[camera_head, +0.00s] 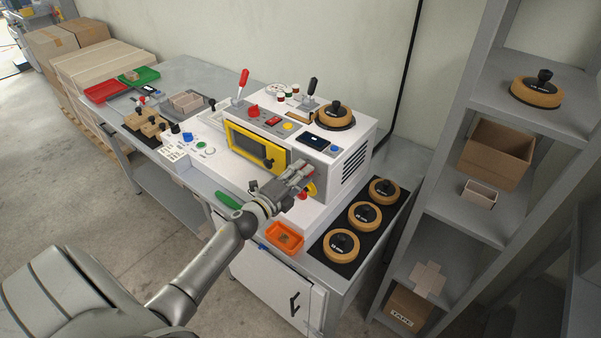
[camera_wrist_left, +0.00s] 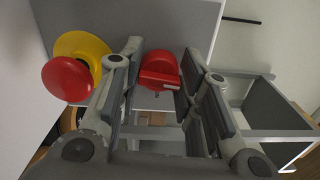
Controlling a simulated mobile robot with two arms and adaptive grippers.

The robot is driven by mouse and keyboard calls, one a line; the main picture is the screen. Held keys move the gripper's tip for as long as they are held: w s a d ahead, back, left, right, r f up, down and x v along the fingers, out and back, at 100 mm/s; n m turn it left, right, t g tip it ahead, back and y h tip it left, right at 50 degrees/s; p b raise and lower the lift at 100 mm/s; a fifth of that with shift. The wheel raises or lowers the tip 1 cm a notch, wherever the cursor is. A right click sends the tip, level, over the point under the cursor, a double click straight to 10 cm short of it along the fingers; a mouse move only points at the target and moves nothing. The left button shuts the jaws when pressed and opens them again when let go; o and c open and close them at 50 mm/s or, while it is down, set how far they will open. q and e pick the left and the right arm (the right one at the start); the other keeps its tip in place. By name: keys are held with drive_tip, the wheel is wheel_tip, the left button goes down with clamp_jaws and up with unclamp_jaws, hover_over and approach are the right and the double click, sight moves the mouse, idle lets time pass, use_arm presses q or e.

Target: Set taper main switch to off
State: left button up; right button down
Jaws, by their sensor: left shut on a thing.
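The taper main switch appears to be the red knob (camera_wrist_left: 160,70) on a grey panel in the left wrist view. It sits between the two fingers of my left gripper (camera_wrist_left: 158,88), which is shut on it. Its markings cannot be read, so I cannot tell its setting. Beside it, left of the fingers, is a red mushroom button (camera_wrist_left: 68,78) on a yellow base. In the head view my left gripper (camera_head: 300,172) is at the front right corner of the white machine (camera_head: 345,165), and its fingers partly hide the controls there. My right gripper is not in view.
An orange tray (camera_head: 284,238) lies below the gripper on the bench. Several tape rolls stand on a black mat (camera_head: 318,252) to the right. A yellow-framed window (camera_head: 256,147) is left of the gripper. A grey shelf (camera_head: 455,213) stands at the right.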

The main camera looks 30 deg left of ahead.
use_arm(q)
drive_tip(key=shift+n, duration=0.7)
drive_tip(key=o, duration=1)
drive_tip(key=shift+a, duration=0.1)
drive_tip(key=shift+s, duration=0.15)
drive_tip(key=s, duration=1.1)
drive_tip(key=shift+s+a, duration=0.4)
drive_tip(key=shift+a, duration=0.05)
drive_tip(key=shift+n+y, duration=0.3)
drive_tip(key=shift+n, duration=0.1)
